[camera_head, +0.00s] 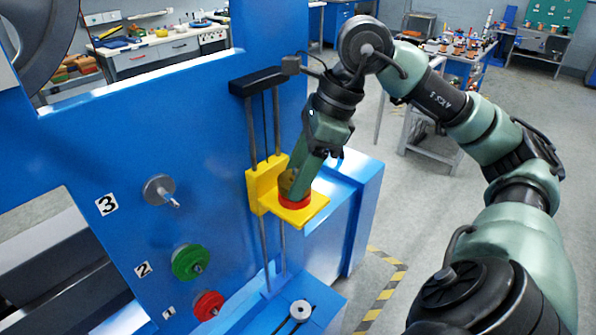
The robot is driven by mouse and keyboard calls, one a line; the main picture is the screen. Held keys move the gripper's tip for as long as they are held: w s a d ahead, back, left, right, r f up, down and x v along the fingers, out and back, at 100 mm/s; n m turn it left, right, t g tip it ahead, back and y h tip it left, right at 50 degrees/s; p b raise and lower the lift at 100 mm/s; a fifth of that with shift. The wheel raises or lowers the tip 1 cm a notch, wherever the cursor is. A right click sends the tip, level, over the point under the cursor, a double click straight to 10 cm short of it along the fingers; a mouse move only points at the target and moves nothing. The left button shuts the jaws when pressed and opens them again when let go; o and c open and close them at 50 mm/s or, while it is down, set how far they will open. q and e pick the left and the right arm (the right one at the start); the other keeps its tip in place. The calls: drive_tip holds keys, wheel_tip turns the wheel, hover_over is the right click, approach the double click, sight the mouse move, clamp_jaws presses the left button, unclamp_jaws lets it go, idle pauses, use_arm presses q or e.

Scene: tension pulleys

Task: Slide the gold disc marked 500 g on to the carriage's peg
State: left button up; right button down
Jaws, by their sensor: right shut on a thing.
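The yellow carriage (314,208) sits on two vertical rods on the blue machine's front, with a flat shelf. A red disc (295,204) lies on this shelf. My right gripper (292,186) points down over the carriage, right above the red disc, and is shut on the gold disc (285,187). Only a sliver of gold shows past the fingers, and its 500 g mark cannot be read. The carriage's peg is hidden by the gripper and discs. I cannot tell whether the gold disc is around the peg or touches the red disc. My left gripper is out of view.
The blue panel (150,110) carries a grey pulley (159,189) by number 3, a green one (188,262) by number 2 and a red one (208,305) by number 1. A dark crossbar (262,82) tops the rods. Open floor lies right.

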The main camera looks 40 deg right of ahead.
drive_tip(key=shift+f, duration=0.25)
drive_tip(key=shift+f, duration=0.1)
idle(0.4)
drive_tip(key=shift+c, duration=2.4)
unclamp_jaws()
drive_tip(key=p+v, duration=0.1)
drive_tip(key=v, duration=0.6)
drive_tip(key=shift+s+r, duration=0.15)
drive_tip(key=shift+r, duration=0.2)
drive_tip(key=shift+d, duration=0.1)
